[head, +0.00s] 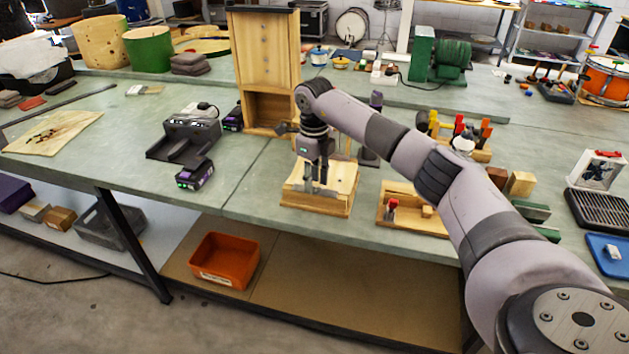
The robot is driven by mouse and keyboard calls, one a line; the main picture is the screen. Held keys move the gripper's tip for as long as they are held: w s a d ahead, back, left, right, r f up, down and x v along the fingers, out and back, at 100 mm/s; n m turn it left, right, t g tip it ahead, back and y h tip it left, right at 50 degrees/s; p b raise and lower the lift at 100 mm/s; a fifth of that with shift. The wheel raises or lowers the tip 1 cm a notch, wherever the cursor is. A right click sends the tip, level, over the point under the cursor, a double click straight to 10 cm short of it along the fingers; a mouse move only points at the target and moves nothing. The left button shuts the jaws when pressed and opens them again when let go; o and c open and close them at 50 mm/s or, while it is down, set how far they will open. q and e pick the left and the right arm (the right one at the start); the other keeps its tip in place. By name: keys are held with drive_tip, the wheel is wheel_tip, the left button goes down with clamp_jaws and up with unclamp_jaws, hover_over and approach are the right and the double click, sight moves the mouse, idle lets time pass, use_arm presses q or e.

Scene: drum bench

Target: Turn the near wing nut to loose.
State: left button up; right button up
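My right gripper (317,188) points straight down over a light wooden block (330,206) near the front edge of the bench. Its two dark fingers reach down to the top of the block, with a narrow gap between them. I cannot make out a wing nut; the fingers and their shadow cover that spot. I cannot tell whether the fingers hold something there. My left gripper is not in view.
Right of the block stands a wooden tray (411,226) with small parts. A tall wooden cabinet (265,45) rises behind the gripper. A black charger (187,135) and battery (195,174) sit to the left. The bench between battery and block is clear.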

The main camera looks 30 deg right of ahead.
wheel_tip(320, 180, up, 11)
drive_tip(key=shift+r, duration=0.15)
drive_tip(key=shift+c, duration=0.3)
